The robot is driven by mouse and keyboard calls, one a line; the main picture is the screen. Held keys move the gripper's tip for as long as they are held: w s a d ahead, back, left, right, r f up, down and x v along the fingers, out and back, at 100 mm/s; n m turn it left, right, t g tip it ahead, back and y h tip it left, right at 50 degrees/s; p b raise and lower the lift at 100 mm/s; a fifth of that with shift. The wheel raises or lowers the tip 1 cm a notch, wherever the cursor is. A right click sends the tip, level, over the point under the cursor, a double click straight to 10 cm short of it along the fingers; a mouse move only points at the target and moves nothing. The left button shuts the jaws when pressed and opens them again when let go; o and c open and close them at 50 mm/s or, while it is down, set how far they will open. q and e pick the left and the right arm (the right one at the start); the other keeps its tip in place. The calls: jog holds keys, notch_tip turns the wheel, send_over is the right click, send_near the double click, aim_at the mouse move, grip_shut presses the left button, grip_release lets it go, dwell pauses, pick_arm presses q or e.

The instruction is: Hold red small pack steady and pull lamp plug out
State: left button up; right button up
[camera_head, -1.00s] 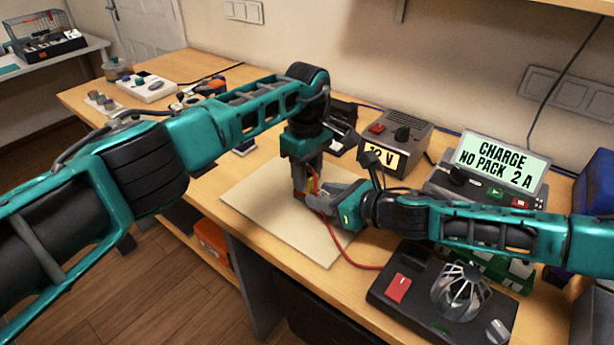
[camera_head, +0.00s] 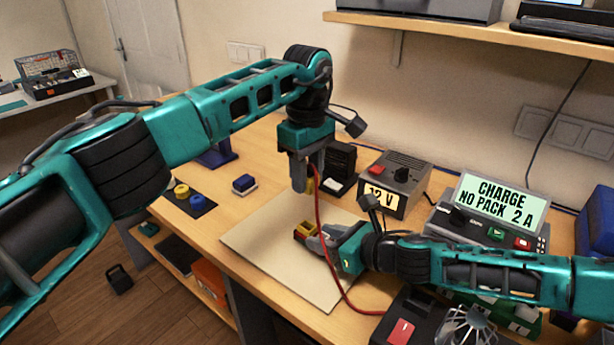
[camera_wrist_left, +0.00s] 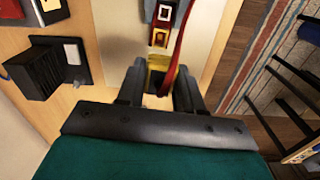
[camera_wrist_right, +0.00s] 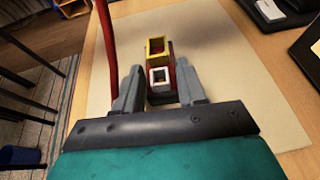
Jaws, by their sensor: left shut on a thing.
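The red small pack (camera_head: 306,231) sits low at the mat, with yellow and white-rimmed sockets on its top. My right gripper (camera_head: 322,240) is shut around it; in the right wrist view the pack (camera_wrist_right: 160,76) is between the fingers. My left gripper (camera_head: 308,186) is above the pack, shut on the yellow lamp plug (camera_wrist_left: 158,78). The plug is clear of the pack. A red cable (camera_head: 320,225) hangs from it and runs to the lamp (camera_head: 466,328) at the bottom right. The fingers partly hide the plug in the head view.
The pale mat (camera_head: 265,235) lies under the pack, mostly bare. A 12 V box (camera_head: 394,182) and a charger reading "NO PACK" (camera_head: 490,215) stand behind and right.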

jog(key=o, duration=0.5)
jog(key=shift+o, duration=0.2)
jog(key=shift+d, duration=0.1)
jog(key=v, duration=1.1)
jog(key=shift+s+d+r, duration=0.2)
jog(key=shift+d, duration=0.05)
jog(key=shift+s, duration=0.2)
